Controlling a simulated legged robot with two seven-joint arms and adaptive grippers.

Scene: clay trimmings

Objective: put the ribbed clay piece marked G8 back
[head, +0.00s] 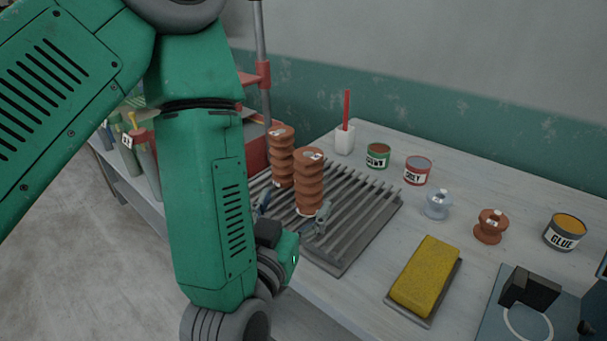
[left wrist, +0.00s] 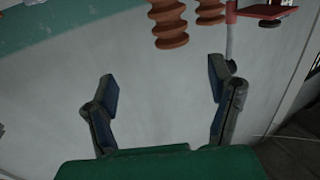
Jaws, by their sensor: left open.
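Two tall reddish-brown ribbed clay pieces stand upright on a grey slatted rack (head: 370,210). The nearer one (head: 309,182) and the farther one (head: 281,158) each carry a small white tag on top; I cannot read G8 on either. My left gripper (head: 292,211) is open and empty, low in front of the nearer piece, with its fingers to either side of that piece's base in the head view. In the left wrist view the open fingers (left wrist: 163,88) frame bare wall, and both pieces (left wrist: 168,24) show beyond the fingertips. My right gripper is not in view.
A red stand (head: 257,80) rises behind. My left arm hides the table's left part.

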